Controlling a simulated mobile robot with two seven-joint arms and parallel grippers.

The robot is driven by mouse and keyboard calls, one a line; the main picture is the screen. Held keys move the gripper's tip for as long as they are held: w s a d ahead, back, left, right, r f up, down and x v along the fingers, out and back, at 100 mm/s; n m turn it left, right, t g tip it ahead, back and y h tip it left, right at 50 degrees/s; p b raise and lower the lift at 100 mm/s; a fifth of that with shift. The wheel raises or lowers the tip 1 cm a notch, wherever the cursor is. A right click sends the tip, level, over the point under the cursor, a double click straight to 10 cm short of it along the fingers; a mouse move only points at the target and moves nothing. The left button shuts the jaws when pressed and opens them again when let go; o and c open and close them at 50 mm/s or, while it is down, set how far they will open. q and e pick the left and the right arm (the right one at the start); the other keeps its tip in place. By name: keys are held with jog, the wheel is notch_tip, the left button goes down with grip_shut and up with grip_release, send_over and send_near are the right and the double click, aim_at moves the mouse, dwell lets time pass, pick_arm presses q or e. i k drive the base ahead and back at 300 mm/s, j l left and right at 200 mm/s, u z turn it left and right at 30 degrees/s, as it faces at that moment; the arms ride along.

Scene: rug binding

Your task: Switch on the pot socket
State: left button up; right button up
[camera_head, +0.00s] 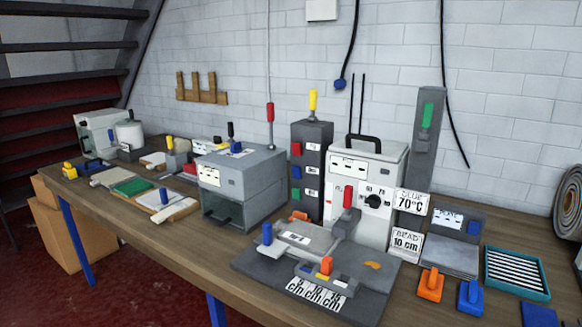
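No object is plainly marked as the pot socket, so I cannot tell which it is or whether it is on. A white machine (371,165) with a black handle, a dial and a red lever stands at the back of the bench. A sign reading "GLUE 70°C" (411,202) is beside it. A dark tower (325,133) to its left has a red, a green and a blue block with small labels. A grey post (423,160) to its right carries a green block (428,114). A blue plug-like end (340,85) hangs on a black cable. Neither gripper is in view.
The wooden bench (150,242) is crowded. A grey box machine (243,178) stands left of centre. A dark plate with levers (255,262) is at the front. Orange and blue handled blocks (430,284) and a teal tray (515,273) are at right. Stairs are at left.

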aim_at(296, 147)
jog(key=i+j+z, duration=0.1)
jog(key=j, duration=0.25)
jog(key=i+j, duration=0.3)
jog(key=i+j+z, duration=0.15)
jog(key=j, duration=0.3)
jog(key=i+j+z, duration=0.1)
jog(key=j, duration=0.3)
jog(key=i+j+z, duration=0.1)
jog(key=i+j, duration=0.15)
jog(key=j, duration=0.15)
jog(key=i+j, duration=0.1)
jog(key=j, duration=0.35)
jog(key=i+j+z, duration=0.15)
jog(key=j, duration=0.25)
jog(key=i+j+z, duration=0.1)
jog(key=j, duration=0.35)
